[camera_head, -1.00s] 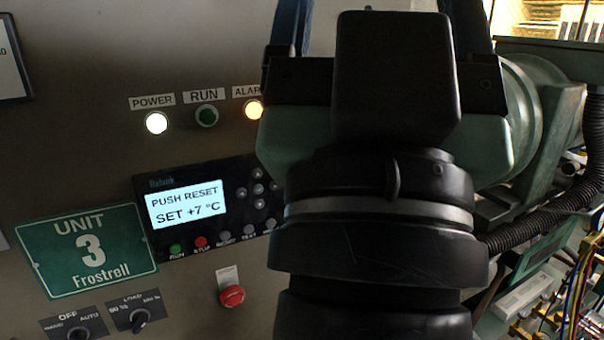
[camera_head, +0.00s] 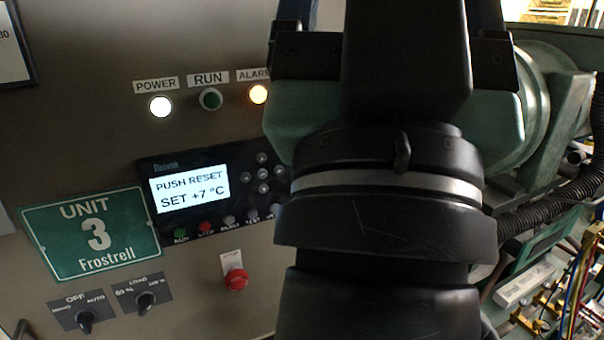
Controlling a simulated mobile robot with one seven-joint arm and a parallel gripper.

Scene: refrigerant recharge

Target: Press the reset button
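The controller panel (camera_head: 165,222) on the grey cabinet has a lit display (camera_head: 189,189) reading "PUSH RESET, SET +7 °C". Below the display is a row of small buttons: a green one (camera_head: 180,235), a red one (camera_head: 205,228) and grey ones. The grey button (camera_head: 228,221) right of the red one has a small label, too blurred to read surely, possibly RESET. My arm covers the panel's right end. My gripper's fingers are hidden or out of frame, so I cannot see whether they touch anything.
The power lamp (camera_head: 160,106) glows white, the alarm lamp (camera_head: 258,94) amber; the run lamp (camera_head: 210,99) looks unlit. A red knob (camera_head: 236,279) sticks out below the panel, with two rotary switches (camera_head: 86,318) at lower left. Pipes, a black hose (camera_head: 545,208) and wires crowd the right.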

